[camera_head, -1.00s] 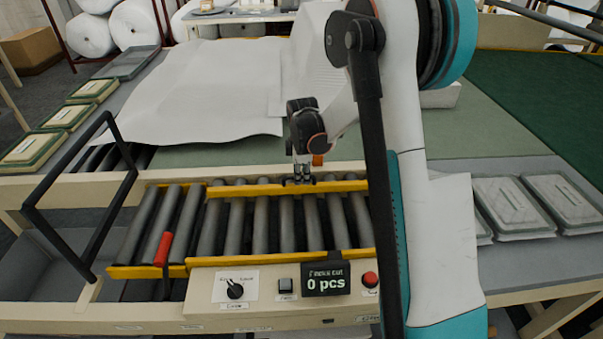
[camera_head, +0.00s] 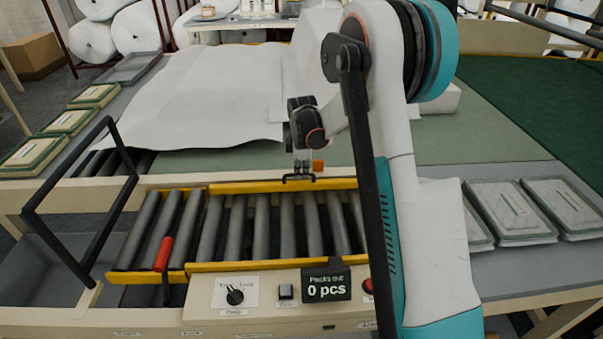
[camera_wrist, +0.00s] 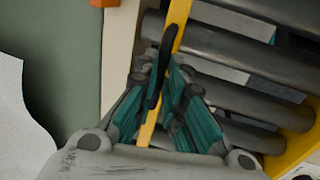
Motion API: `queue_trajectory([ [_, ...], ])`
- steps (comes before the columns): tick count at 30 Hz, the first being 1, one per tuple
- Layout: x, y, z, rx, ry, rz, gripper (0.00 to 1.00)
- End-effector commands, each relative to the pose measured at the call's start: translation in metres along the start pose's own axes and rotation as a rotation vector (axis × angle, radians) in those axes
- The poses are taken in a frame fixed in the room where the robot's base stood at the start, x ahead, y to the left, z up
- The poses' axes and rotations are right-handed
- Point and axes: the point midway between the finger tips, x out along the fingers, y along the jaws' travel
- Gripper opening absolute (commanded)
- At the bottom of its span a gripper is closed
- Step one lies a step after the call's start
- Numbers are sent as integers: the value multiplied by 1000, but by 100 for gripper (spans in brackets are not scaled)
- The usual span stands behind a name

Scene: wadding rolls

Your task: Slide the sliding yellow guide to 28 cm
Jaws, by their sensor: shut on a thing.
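The sliding yellow guide (camera_head: 245,188) is a long bar lying across the rollers near their far side. My gripper (camera_head: 299,177) is at this bar, around its middle, with the arm reaching in from the right. In the wrist view, the fingers (camera_wrist: 164,75) are closed around a dark upright piece (camera_wrist: 166,48) at the yellow bar (camera_wrist: 178,14). Whether that piece is a handle fixed to the guide is hard to tell. An orange block (camera_head: 318,167) sits just behind the gripper. No 28 cm mark is readable.
A front yellow rail (camera_head: 230,267) borders the rollers (camera_head: 235,225). A red-gripped lever (camera_head: 163,254) stands at left. The control panel (camera_head: 260,297) has a knob (camera_head: 235,294) and a display (camera_head: 326,286) reading 0 pcs. A black frame handle (camera_head: 80,190) rises at far left.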

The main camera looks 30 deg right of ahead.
Motion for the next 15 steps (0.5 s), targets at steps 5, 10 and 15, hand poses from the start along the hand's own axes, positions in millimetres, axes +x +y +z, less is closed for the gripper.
queue_trajectory([
  [5, 0, 0, 0, 0, 0, 0, 31],
  [10, 0, 0, 0, 0, 0, 0, 31],
  [15, -1, 0, 0, 0, 0, 0, 31],
])
